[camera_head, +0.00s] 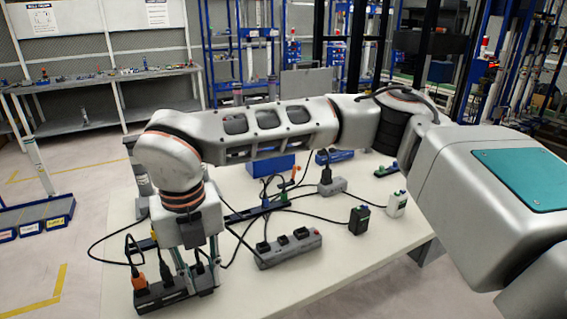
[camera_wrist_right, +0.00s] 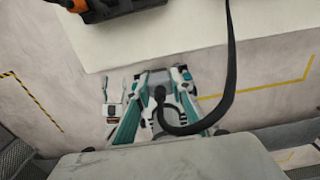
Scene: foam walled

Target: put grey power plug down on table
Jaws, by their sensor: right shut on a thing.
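My right gripper (camera_head: 198,268) points down at the table's near left end, at the black power strip (camera_head: 150,299). It also shows in the wrist view (camera_wrist_right: 163,82), its teal fingers closed around a small plug (camera_wrist_right: 160,94). A black cable (camera_wrist_right: 231,60) loops from this plug up out of that view. The plug is mostly hidden by the fingers, so its grey colour is hard to confirm. In the head view I cannot tell whether it touches the strip. The white table (camera_head: 345,262) lies below. My left gripper is not in view.
An orange plug (camera_head: 139,282) is in the black strip beside my gripper. A grey power strip (camera_head: 289,250) with black plugs lies to the right. A black adapter (camera_head: 359,220) and a white adapter (camera_head: 397,203) stand further right. Cables cross the table; its near right part is bare.

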